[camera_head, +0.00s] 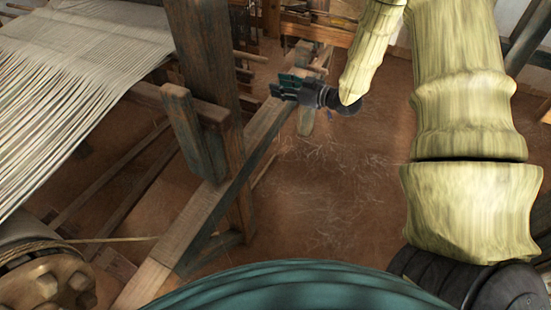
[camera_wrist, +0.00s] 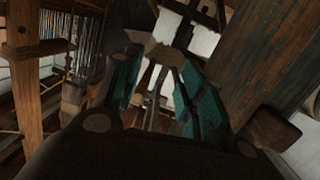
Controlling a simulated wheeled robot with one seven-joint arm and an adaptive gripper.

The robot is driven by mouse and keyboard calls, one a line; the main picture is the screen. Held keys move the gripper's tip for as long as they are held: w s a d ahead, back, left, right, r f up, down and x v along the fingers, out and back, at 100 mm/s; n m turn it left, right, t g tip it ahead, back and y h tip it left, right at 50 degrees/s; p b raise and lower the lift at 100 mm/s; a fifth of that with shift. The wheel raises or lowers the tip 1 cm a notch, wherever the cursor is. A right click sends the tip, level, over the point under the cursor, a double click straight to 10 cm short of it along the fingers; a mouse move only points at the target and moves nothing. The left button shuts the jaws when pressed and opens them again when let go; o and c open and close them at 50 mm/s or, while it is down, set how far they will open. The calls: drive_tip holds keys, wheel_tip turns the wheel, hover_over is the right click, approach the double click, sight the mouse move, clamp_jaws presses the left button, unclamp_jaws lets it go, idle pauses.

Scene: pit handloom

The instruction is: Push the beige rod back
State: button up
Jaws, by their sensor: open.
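A thin beige rod (camera_head: 250,57) sticks out to the right from behind the dark loom post, at the upper middle of the head view. A second, shorter rod end shows just below it; I cannot tell for sure which one is the task's rod. My gripper (camera_head: 284,87) is to the right of and a little lower in the picture than the rod, with its teal fingers pointing left. The fingers are apart, with no object clearly held. In the wrist view my gripper (camera_wrist: 158,68) has a tan wooden piece (camera_wrist: 152,47) showing at its fingertips; contact cannot be told.
A dark upright post (camera_head: 203,70) and a long slanting beam (camera_head: 215,195) stand left of and below my gripper. Pale warp threads (camera_head: 85,50) stretch at the left. A wooden toothed wheel (camera_head: 45,285) is at lower left.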

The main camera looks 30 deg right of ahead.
drive_tip(key=s+a+f+m+g+h, duration=0.2)
drive_tip(key=s+a+f, duration=0.2)
drive_tip(key=f, duration=0.5)
drive_tip(key=s+a+f+m+g+h, duration=0.2)
drive_tip(key=s+a+f, duration=0.2)
drive_tip(key=s+f, duration=0.4)
drive_tip(key=shift+a+f+m+g+h, duration=0.2)
drive_tip(key=shift+f+m+g+h, duration=0.2)
drive_tip(key=shift+f, duration=0.9)
drive_tip(key=n+t+y+b, duration=0.5)
drive_tip(key=n+y, duration=0.2)
approach(258, 59)
drive_tip(key=shift+w+d+f+p+x, duration=0.15)
drive_tip(key=shift+p+x, duration=0.3)
drive_tip(key=shift+x, duration=1.3)
drive_tip(key=shift+w+d+f+p+x, duration=0.15)
drive_tip(key=shift+p+x, duration=0.3)
drive_tip(key=shift+x, duration=1.3)
drive_tip(key=shift+d+f+p+x, duration=0.15)
drive_tip(key=shift+p+x, duration=0.3)
drive_tip(key=shift+x, duration=1.25)
